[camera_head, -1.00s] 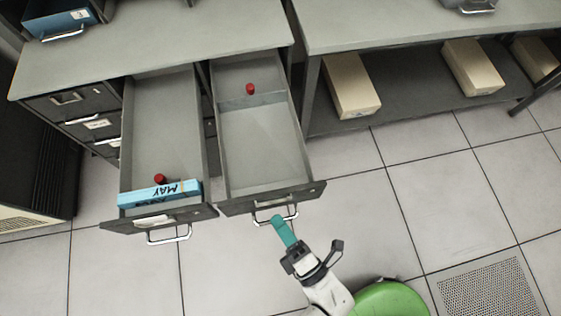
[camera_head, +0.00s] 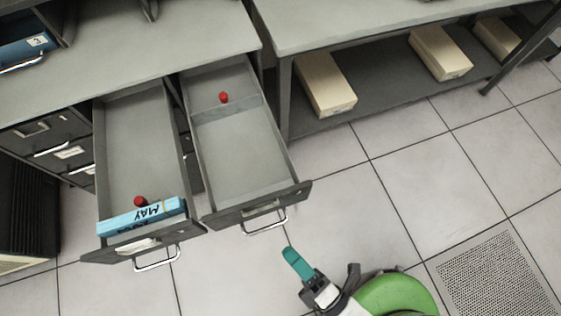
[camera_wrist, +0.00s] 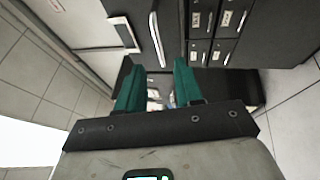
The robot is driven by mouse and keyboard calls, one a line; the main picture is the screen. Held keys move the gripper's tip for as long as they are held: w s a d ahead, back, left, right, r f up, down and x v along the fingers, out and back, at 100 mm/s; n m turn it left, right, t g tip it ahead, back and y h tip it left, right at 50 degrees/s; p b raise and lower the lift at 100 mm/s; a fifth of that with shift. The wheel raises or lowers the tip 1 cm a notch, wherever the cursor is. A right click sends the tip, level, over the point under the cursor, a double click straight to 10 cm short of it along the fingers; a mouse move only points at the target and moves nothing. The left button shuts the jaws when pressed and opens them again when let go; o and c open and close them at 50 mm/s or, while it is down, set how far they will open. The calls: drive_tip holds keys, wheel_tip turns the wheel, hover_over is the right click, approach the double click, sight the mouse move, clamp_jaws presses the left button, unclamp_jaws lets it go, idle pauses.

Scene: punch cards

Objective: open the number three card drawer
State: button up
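A blue card drawer (camera_head: 22,52) with a white label marked 3 and a silver handle is at the top left of the head view, on top of the grey cabinet. It looks closed, though its left part is cut off by the frame. My gripper (camera_head: 298,263) is low in the head view, right of and apart from the handle of the right open drawer (camera_head: 250,208). It is far from the blue drawer. In the wrist view its two teal fingers (camera_wrist: 158,88) stand apart, with nothing visible held between them.
The left open drawer (camera_head: 140,235) holds a blue card block reading MAY and a red cylinder (camera_head: 140,201). Another red cylinder (camera_head: 224,97) lies in the right one. Both drawers jut over the floor. Pale boxes (camera_head: 325,85) sit under the right table. Tiled floor (camera_head: 400,210) at right is clear.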

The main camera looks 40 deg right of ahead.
drive_tip(key=shift+v, duration=1.75)
